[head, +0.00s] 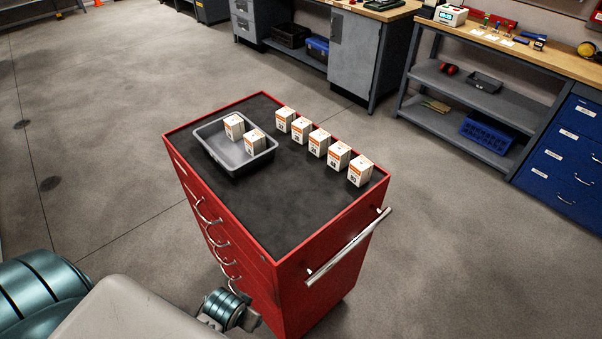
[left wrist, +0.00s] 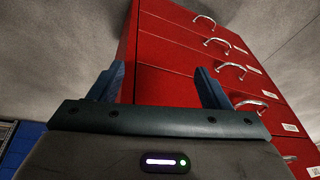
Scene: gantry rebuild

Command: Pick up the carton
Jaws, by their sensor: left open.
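Several small white and orange cartons stand upright in a row on the red cart's black top, from the far carton (head: 285,119) to the near carton (head: 360,171), in the head view. Two more cartons, one (head: 234,127) behind the other (head: 254,142), stand in a grey tray (head: 213,149) at the left of the top. My left gripper (left wrist: 157,72) is open and empty in the left wrist view, facing the cart's red side (left wrist: 168,86). In the head view my left wrist is low beside the cart, below its top and apart from all cartons. My right gripper is out of view.
The red cart (head: 313,294) has drawer handles on its left side and a silver push bar (head: 349,246) at its near right. The near part of its top is clear. Workbenches (head: 490,45) and a blue drawer cabinet (head: 562,150) stand behind. Open floor surrounds the cart.

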